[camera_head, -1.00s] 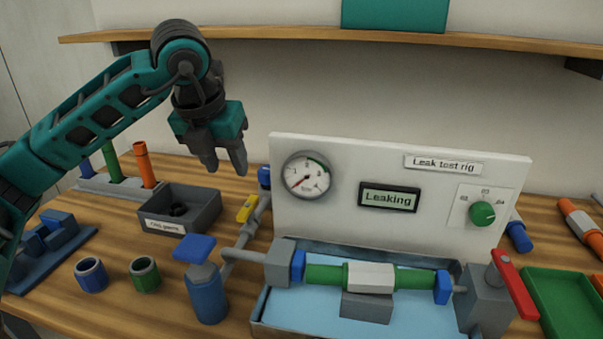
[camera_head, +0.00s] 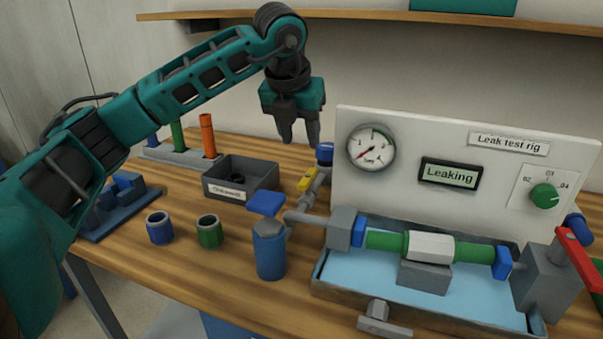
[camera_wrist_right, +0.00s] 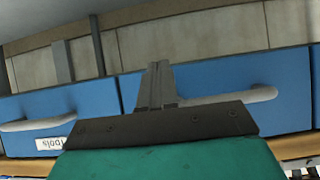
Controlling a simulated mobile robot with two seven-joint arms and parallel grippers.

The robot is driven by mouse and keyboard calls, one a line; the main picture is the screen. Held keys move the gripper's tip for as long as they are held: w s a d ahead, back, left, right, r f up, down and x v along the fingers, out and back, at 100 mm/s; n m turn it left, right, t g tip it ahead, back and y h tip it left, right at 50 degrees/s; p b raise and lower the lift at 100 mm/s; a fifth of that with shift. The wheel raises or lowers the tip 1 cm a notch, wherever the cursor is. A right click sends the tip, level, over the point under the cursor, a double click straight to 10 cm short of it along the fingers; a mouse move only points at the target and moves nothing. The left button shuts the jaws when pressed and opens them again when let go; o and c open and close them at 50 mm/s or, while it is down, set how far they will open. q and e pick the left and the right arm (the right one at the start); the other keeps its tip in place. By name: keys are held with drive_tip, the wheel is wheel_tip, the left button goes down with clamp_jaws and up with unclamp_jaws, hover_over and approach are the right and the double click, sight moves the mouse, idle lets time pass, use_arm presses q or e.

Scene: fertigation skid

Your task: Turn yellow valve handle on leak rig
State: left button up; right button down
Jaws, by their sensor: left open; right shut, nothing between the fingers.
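The yellow valve handle (camera_head: 307,179) sits on the grey pipe to the left of the leak test rig (camera_head: 470,190), between a blue knob and the blue-topped bottle. My left gripper (camera_head: 299,138) is open and points down above and slightly left of the handle in the picture, apart from it. The rig's display (camera_head: 449,173) reads "Leaking", and its gauge (camera_head: 371,149) needle points to the lower left. My right gripper (camera_wrist_right: 155,87) shows in the right wrist view, shut and empty in front of blue drawers.
A dark grey bin (camera_head: 240,180) stands left of the valve. A blue bottle (camera_head: 269,250) stands in front of it. A red lever (camera_head: 574,260) is at the rig's right. A shelf (camera_head: 350,17) runs above.

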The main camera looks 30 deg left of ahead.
sight(308, 176)
use_arm(q)
drive_tip(key=x, duration=1)
drive_tip(key=shift+w+f+b, duration=0.2)
drive_tip(key=shift+f+b, duration=0.1)
drive_tip(key=shift+f, duration=0.05)
drive_tip(key=shift+c, duration=0.4)
clamp_jaws()
